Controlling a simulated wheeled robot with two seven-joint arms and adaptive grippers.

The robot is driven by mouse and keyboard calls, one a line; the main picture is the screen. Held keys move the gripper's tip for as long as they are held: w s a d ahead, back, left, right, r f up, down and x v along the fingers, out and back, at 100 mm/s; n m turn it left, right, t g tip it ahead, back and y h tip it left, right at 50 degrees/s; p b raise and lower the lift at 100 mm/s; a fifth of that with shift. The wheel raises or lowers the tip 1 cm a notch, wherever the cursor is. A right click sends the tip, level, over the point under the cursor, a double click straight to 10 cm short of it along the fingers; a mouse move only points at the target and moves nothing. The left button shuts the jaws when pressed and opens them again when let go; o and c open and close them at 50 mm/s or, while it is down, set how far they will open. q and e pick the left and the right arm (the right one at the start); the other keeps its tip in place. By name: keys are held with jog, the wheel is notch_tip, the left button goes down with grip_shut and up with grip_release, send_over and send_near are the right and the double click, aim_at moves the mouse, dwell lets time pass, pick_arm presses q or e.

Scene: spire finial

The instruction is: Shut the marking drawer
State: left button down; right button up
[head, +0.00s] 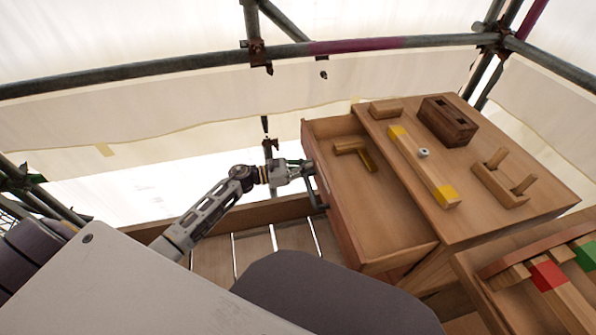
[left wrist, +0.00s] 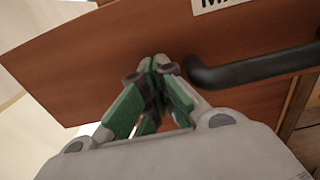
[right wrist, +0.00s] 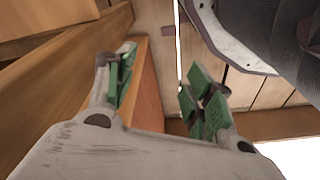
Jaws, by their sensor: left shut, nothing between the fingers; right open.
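The marking drawer (head: 390,215) stands pulled out from the left side of the wooden bench, with a wooden T-shaped tool (head: 352,148) inside. In the left wrist view its brown front (left wrist: 90,65) shows part of a white label (left wrist: 218,4) and a black bar handle (left wrist: 250,68). My left gripper (head: 306,168) is shut and empty at the drawer front; its fingertips (left wrist: 155,68) are beside one end of the handle, not around it. Whether they touch the front I cannot tell. My right gripper (right wrist: 160,85) is open and empty near wooden panels, outside the head view.
On the bench top (head: 465,150) lie a long yellow-ended bar (head: 422,168), a dark wooden block (head: 447,121) and a pegged block (head: 499,180). A box with coloured blocks (head: 547,275) stands at lower right. Scaffold pipes (head: 200,62) run behind. Slatted planks (head: 255,248) lie below.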

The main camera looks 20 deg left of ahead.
aim_at(359, 163)
pick_arm(q)
jog(key=b+x, duration=0.6)
jog(key=x, duration=1.1)
jog(key=shift+w+d, duration=0.5)
jog(key=shift+d, duration=0.1)
jog(key=shift+r, duration=0.15)
pick_arm(e)
notch_tip(359, 163, up, 10)
jog(key=w+a+t, duration=0.1)
jog(key=a, duration=0.1)
jog(key=shift+w+t+y, duration=0.15)
jog(key=shift+t+y, duration=0.15)
jog(key=shift+y, duration=0.1)
jog(key=shift+a+r, duration=0.1)
